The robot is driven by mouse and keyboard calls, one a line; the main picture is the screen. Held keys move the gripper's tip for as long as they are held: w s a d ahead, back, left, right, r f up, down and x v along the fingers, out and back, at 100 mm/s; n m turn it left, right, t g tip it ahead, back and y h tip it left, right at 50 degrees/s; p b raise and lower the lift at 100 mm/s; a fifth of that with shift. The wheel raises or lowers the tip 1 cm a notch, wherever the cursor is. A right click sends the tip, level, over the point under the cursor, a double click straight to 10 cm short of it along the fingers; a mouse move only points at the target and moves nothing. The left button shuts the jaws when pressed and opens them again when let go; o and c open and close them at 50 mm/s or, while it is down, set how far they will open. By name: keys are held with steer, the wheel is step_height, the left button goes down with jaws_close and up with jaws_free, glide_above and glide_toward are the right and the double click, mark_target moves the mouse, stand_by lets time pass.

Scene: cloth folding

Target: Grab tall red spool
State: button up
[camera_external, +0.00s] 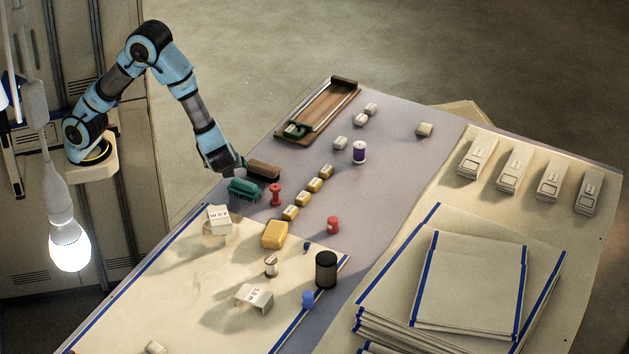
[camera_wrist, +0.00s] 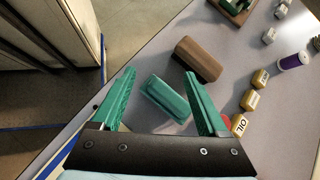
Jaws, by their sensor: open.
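The tall red spool (camera_external: 275,195), narrow-waisted with wide ends, stands upright on the grey table, right of a teal block (camera_external: 243,191). My gripper (camera_external: 240,172) is above the table by the teal block, left of the spool and apart from it. In the wrist view my gripper (camera_wrist: 161,74) is open with nothing between its teal fingers; the teal block (camera_wrist: 165,99) lies on the table below them. A bit of red (camera_wrist: 226,121), likely the spool, shows beside the right finger, which hides much of it.
A brown block (camera_external: 263,169) lies behind the teal block. Several yellow blocks (camera_external: 302,199) stand in a row right of the spool. White cloth (camera_external: 180,285) covers the front.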

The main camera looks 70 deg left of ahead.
mark_target(281, 197)
steer(key=w+d+f+m+t, duration=0.1)
steer(key=w+d+m+t, duration=0.1)
steer(key=d, duration=0.1)
steer(key=w+d+f+m+t, duration=0.1)
steer(key=w+d+m+t, duration=0.1)
steer(key=d+m, duration=0.1)
steer(key=w+d+f+m+t+y+b, duration=0.1)
steer(key=w+d+m+t, duration=0.1)
steer(key=d, duration=0.3)
steer(key=shift+w+f+m+t, duration=0.1)
steer(key=shift+f+m+t, duration=0.1)
steer(key=shift+m+t, duration=0.15)
steer(key=p+x, duration=0.2)
steer(key=x, duration=0.8)
steer(key=shift+w+a, duration=0.15)
steer(key=shift+w, duration=0.05)
steer(key=shift+c, duration=0.4)
jaws_close()
